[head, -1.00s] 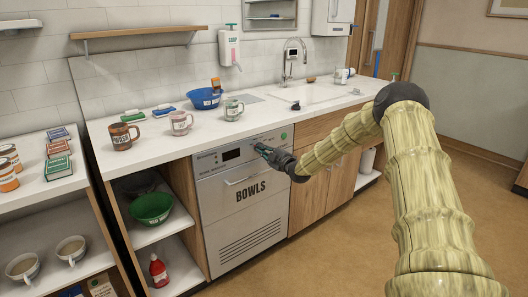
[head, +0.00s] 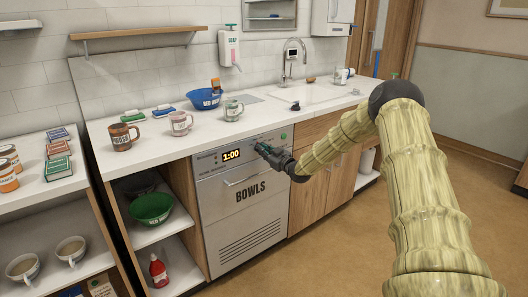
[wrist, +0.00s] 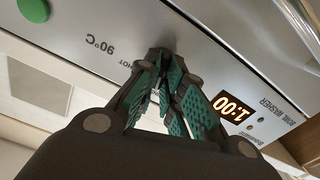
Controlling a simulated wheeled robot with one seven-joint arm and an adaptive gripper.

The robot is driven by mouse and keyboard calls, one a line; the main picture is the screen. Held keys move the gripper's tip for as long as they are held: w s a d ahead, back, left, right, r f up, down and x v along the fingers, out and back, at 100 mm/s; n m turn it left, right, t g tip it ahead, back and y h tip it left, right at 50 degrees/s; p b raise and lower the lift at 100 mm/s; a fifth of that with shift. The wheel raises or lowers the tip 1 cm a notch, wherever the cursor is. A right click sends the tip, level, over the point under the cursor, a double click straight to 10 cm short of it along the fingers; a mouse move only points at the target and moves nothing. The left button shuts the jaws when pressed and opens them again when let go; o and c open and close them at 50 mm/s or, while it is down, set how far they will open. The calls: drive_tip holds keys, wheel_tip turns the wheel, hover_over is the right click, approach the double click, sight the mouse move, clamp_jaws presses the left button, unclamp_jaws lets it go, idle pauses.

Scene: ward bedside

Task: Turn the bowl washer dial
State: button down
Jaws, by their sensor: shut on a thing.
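The bowl washer (head: 243,215) is a grey metal front marked BOWLS, set under the counter. Its display (head: 231,156) is lit and reads 1:00; it also shows in the wrist view (wrist: 233,106), turned nearly upside down. My gripper (head: 262,149) is at the control panel, right of the display. In the wrist view its green-padded fingers (wrist: 163,75) meet at the panel, between the display and the 90°C HOT mark. They are shut on the dial, which the fingers hide almost wholly.
A green button (wrist: 34,9) is on the panel beyond the 90°C mark. The washer's handle (head: 241,181) runs below the panel. Mugs and a blue bowl (head: 204,99) stand on the counter above. The floor in front is clear.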

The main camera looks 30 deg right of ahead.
drive_tip(key=shift+d+r+m+b, duration=0.1)
drive_tip(key=shift+m+b, duration=0.05)
drive_tip(key=shift+m, duration=2.3)
drive_tip(key=shift+d+f+m+b, duration=0.1)
drive_tip(key=shift+d+m+b, duration=0.1)
drive_tip(key=shift+m, duration=2.3)
drive_tip(key=shift+d+r+m+b, duration=0.1)
drive_tip(key=shift+m+b, duration=0.05)
drive_tip(key=shift+m, duration=2.3)
drive_tip(key=c, duration=1.5)
unclamp_jaws()
drive_tip(key=shift+d, duration=0.1)
drive_tip(key=shift+c, duration=0.2)
drive_tip(key=shift+a, duration=0.25)
drive_tip(key=s+d, duration=0.1)
drive_tip(key=s, duration=1.1)
